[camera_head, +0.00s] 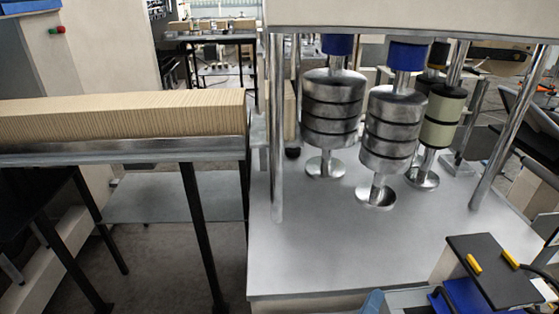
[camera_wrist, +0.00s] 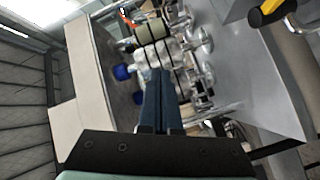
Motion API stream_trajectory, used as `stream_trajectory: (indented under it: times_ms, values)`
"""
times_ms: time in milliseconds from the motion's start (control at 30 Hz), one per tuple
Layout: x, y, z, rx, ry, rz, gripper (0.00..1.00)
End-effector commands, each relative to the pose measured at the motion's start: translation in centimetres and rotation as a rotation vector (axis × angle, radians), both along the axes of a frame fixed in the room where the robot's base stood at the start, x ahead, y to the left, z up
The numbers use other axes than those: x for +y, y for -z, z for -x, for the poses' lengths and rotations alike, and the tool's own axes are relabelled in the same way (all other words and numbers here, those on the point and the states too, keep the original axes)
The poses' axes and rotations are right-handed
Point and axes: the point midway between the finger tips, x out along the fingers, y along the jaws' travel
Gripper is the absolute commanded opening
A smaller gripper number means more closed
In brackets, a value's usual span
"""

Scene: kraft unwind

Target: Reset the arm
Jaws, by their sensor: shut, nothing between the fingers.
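My gripper (camera_wrist: 160,92) shows in the wrist view. Its two dark blue fingers lie side by side with nothing between them, so it is shut and empty. The wrist view is turned on its side, and the fingers point toward the machine with steel rollers. Whether the fingers touch anything is not visible, but they look apart from the machine. In the head view my gripper is not clearly visible; only a small blue part shows at the bottom edge.
Steel rollers (camera_head: 333,103) with blue collars stand on a grey machine base (camera_head: 320,245) between upright posts. A long stack of ribbed brown material (camera_head: 120,115) lies on a table at left. A dark box with yellow parts (camera_head: 490,265) is at lower right.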

Motion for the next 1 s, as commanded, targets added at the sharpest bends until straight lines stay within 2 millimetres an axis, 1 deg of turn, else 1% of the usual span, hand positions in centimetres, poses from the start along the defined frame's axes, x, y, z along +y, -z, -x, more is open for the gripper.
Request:
stream_trajectory:
  times_ms: [33, 67, 100, 167, 200, 233, 267, 300, 367, 400, 467, 500, 600, 700, 833, 1000]
  values:
    - [0.7, -3.9, -2.0, -0.123, -0.039, -0.074, 0.0]
    - [1.3, -6.0, -2.9, -0.187, -0.066, -0.121, 0.0]
    - [2.0, -8.9, -4.0, -0.275, -0.108, -0.185, 0.0]
    - [3.2, -13.2, -5.1, -0.398, -0.175, -0.275, 0.0]
    - [4.1, -16.1, -5.6, -0.476, -0.226, -0.332, 0.0]
    - [4.8, -18.2, -5.8, -0.533, -0.266, -0.373, 0.0]
    - [5.5, -20.5, -5.9, -0.59, -0.308, -0.413, 0.0]
    - [6.5, -23.4, -5.8, -0.661, -0.368, -0.463, 0.0]
    - [7.9, -27.7, -5.3, -0.765, -0.462, -0.535, 0.0]
    - [8.9, -30.4, -4.7, -0.829, -0.528, -0.578, 0.0]
    - [10.3, -34.2, -3.4, -0.913, -0.625, -0.638, 0.0]
    - [11.1, -36.4, -2.5, -0.962, -0.687, -0.67, 0.0]
    - [12.8, -40.6, -0.2, -1.052, -0.821, -0.735, 0.0]
    - [13.9, -43.2, 1.6, -1.104, -0.913, -0.772, 0.0]
    - [14.5, -44.5, 2.7, -1.132, -0.967, -0.793, 0.0]
    - [14.5, -44.5, 2.7, -1.132, -0.967, -0.793, 0.0]
